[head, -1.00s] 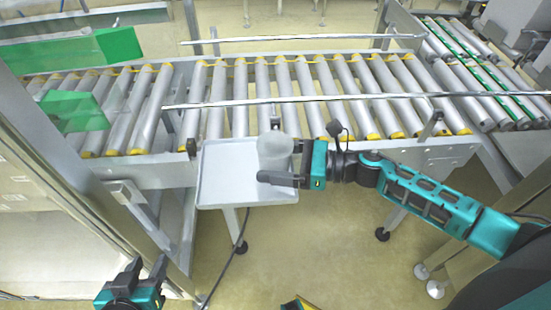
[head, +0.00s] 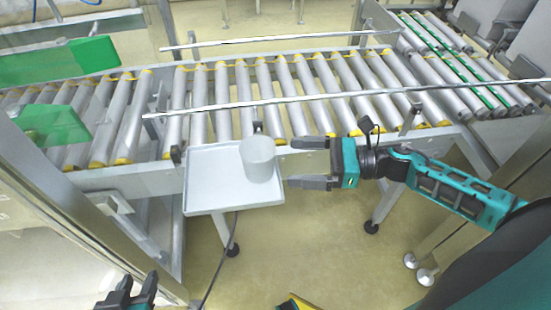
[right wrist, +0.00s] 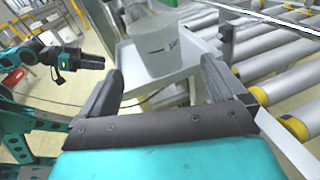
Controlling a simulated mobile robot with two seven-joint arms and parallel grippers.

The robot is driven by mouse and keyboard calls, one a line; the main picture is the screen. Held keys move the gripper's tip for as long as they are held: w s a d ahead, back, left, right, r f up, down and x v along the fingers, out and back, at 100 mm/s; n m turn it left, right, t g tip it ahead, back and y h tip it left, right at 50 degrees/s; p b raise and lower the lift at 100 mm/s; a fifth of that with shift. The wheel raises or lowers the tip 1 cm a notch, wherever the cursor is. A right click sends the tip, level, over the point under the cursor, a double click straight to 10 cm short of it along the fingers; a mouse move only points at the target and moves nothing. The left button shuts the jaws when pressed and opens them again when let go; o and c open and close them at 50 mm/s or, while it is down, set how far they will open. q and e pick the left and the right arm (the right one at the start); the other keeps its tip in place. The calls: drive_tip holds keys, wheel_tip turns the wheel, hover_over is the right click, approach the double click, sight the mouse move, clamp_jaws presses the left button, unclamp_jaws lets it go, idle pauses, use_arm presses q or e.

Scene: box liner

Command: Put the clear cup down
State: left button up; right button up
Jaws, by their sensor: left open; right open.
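The clear cup (head: 257,158), greyish and translucent, stands upright on the right part of a pale grey tray (head: 215,190) in front of the roller conveyor. It also shows in the right wrist view (right wrist: 157,48), beyond the open fingers. My right gripper (head: 306,165) is open and empty, just right of the cup and apart from it, with its fingers pointing at it. My left gripper (head: 140,287) is open and empty at the bottom left of the head view, well away from the tray.
The roller conveyor (head: 270,95) runs behind the tray, with a metal guide rail (head: 330,99) along its near side. Green panels (head: 60,62) stand at the left, by a metal post (head: 90,215). The floor in front of the tray is open.

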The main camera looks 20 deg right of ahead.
use_arm(q)
drive_tip(key=shift+w+d+r, duration=0.1)
drive_tip(key=shift+r, duration=0.05)
use_arm(e)
drive_tip(key=s+a+f+n+t+h, duration=0.1)
drive_tip(key=s+a+f+n+h, duration=0.2)
drive_tip(key=n, duration=1)
drive_tip(key=s+a+f+n+t+h, duration=0.1)
drive_tip(key=s+a+f+n+h, duration=0.2)
drive_tip(key=n, duration=1.1)
wheel_tip(320, 180, down, 4)
drive_tip(key=a+h, duration=0.1)
drive_tip(key=h, duration=0.4)
drive_tip(key=shift+a+r+h, duration=0.2)
drive_tip(key=shift+r+h, duration=0.05)
drive_tip(key=shift+h, duration=0.15)
drive_tip(key=shift+s, duration=0.1)
